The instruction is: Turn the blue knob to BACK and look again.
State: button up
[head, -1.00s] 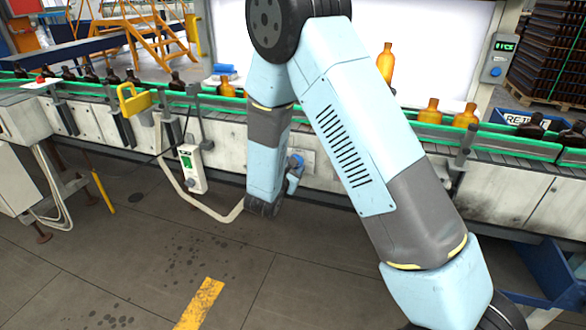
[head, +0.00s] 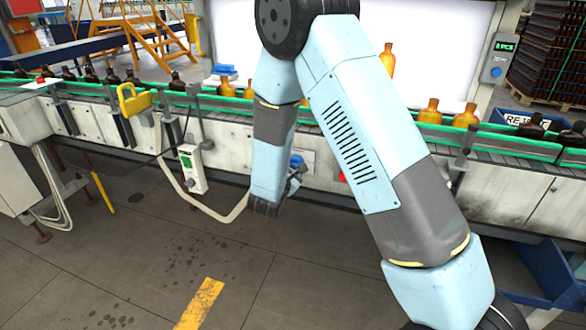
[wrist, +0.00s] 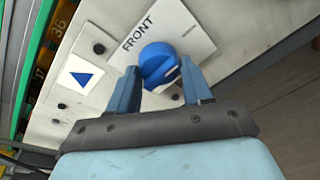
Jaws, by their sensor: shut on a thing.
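The blue knob (wrist: 158,62) sits on a white plate (wrist: 190,28) marked FRONT in the wrist view. My gripper (wrist: 162,80) is shut on the knob, one blue finger at each side of it. FRONT is printed to the knob's upper left. Smaller print on the plate is too small to read, and I cannot make out a BACK label. Which way the knob points is unclear. In the head view the blue knob (head: 296,160) shows small on the conveyor's side, partly behind my gripper (head: 297,180).
A white card with a blue triangle (wrist: 82,78) is beside the knob plate. Amber bottles (head: 430,112) stand on the green-edged conveyor before a bright white panel (head: 450,50). A red part (head: 341,176) shows beside my arm. A REJECT bin (head: 515,119) stands right. The floor in front is open.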

jog(key=o, duration=1)
jog(key=shift+o, duration=0.2)
jog(key=v, duration=1.3)
jog(key=shift+s, duration=0.45)
